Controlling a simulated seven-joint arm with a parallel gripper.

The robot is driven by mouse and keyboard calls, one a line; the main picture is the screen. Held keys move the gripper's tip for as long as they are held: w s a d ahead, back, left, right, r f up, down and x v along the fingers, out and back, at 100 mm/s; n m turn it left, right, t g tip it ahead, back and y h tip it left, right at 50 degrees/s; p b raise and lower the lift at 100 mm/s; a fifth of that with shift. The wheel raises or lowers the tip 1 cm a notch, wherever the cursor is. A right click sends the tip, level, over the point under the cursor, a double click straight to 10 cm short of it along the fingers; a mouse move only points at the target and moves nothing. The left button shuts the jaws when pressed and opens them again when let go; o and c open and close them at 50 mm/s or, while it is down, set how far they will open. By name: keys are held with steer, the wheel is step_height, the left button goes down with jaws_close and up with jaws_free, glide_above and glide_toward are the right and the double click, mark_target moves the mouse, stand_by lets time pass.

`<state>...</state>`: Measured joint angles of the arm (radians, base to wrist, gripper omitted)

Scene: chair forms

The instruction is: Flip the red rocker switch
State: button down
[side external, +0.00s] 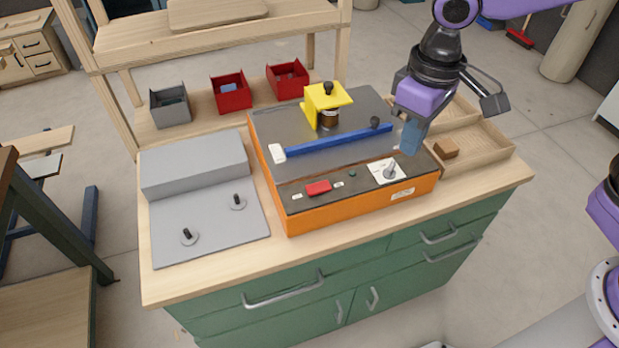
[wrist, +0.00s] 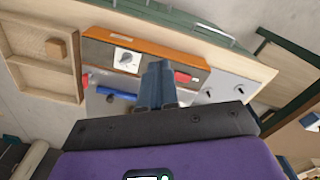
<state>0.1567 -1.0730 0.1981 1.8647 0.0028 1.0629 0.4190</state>
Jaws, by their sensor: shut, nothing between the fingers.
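The red rocker switch (side external: 318,187) is a small red block on the dark sloped panel at the front of the orange console (side external: 340,209). In the wrist view a red patch that looks like the switch (wrist: 183,77) shows just right of my fingertips. My gripper (side external: 408,148) is shut and empty. In the side view it hangs over the right part of the console, near the dial and to the right of the switch. In the wrist view my blue-grey fingers (wrist: 158,70) are together and hide part of the panel. I cannot tell which way the switch is tipped.
A dial on a white plate (side external: 388,171) sits right of the switch. A blue bar (side external: 335,139) and a yellow bracket (side external: 326,99) stand behind it. Wooden trays (side external: 485,140) lie right, a grey fixture with pegs (side external: 206,213) left, and small bins (side external: 231,92) at the back.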

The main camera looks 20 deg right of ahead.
mark_target(310, 190)
steer(key=w+a+f+m, duration=0.3)
steer(key=w+a+m, duration=0.2)
steer(key=w+a, duration=0.5)
steer(key=shift+w+a+m, duration=0.3)
steer(key=shift+w+a, duration=0.1)
steer(key=shift+a, duration=0.8)
step_height(310, 190, down, 14)
steer(key=shift+r, duration=0.1)
